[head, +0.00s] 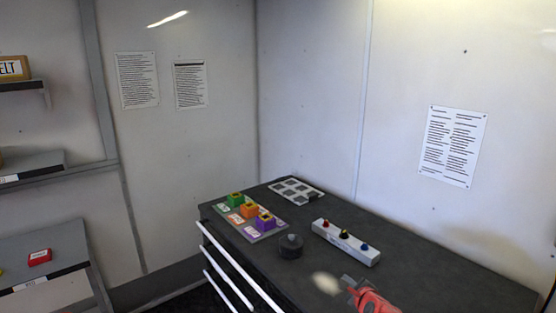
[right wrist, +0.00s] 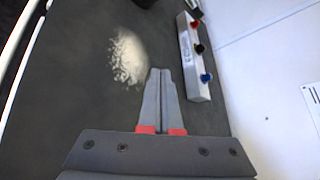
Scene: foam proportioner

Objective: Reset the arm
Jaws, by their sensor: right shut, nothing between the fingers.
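My right gripper (head: 350,282) is low in the head view, over the dark tabletop (head: 420,272). In the right wrist view its two grey fingers (right wrist: 161,72) are together with nothing between them. The fingertips are beside a pale powdery patch (right wrist: 127,58), which also shows in the head view (head: 325,283). A white bar with red, black and blue knobs (right wrist: 194,62) lies to the right of the fingers; it also shows in the head view (head: 346,243). My left gripper is in neither view.
A round black object (head: 290,247) stands left of the bar. A white panel with grey squares (head: 297,190) lies at the back. Shelves (head: 40,262) stand at left; walls close the back and right.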

